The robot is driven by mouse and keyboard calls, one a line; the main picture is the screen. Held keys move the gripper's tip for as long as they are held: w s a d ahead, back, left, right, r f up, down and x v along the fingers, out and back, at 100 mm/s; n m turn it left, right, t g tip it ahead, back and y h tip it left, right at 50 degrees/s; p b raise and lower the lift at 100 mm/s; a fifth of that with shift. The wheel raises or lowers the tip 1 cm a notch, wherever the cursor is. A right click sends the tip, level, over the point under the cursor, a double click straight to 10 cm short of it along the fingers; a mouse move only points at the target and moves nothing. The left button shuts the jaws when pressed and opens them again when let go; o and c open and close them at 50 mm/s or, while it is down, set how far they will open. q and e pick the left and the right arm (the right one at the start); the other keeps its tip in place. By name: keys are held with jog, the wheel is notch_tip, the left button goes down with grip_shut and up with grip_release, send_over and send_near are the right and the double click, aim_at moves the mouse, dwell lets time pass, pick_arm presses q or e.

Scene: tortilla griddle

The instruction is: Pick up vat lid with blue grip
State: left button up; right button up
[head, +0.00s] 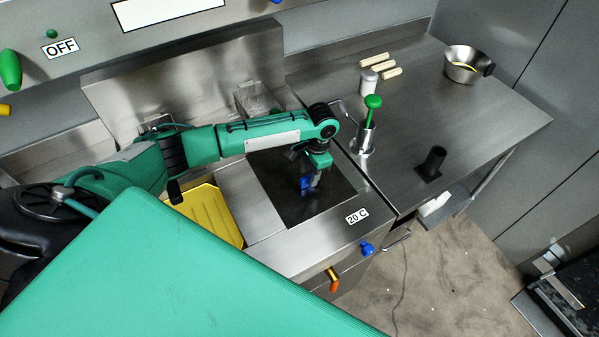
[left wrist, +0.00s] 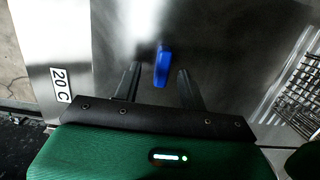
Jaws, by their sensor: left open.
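The vat lid (head: 277,178) is a dark, reflective steel square set in the counter beside the "20 C" label. Its upright blue grip (head: 305,184) is partly hidden by my left gripper (head: 312,179) in the head view. In the left wrist view the blue grip (left wrist: 162,66) stands between the two dark fingers of my left gripper (left wrist: 158,71), near the fingertips. There is a gap on each side, and the fingers are open and empty. The right gripper is not in view.
A yellow basin (head: 212,214) lies left of the lid. A wire rack (left wrist: 300,95) shows at the wrist view's right.

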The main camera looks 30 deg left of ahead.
aim_at(307, 177)
pick_arm(q)
jog(key=f, duration=0.1)
jog(key=f+p, duration=0.1)
jog(key=f, duration=0.1)
jog(key=shift+s+a, duration=0.15)
jog(key=shift+a, duration=0.15)
jog(key=shift+f, duration=0.2)
grip_shut()
jog(key=shift+r, duration=0.1)
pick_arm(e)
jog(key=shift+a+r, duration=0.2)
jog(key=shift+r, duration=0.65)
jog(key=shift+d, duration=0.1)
pick_arm(q)
jog(key=shift+r, duration=0.1)
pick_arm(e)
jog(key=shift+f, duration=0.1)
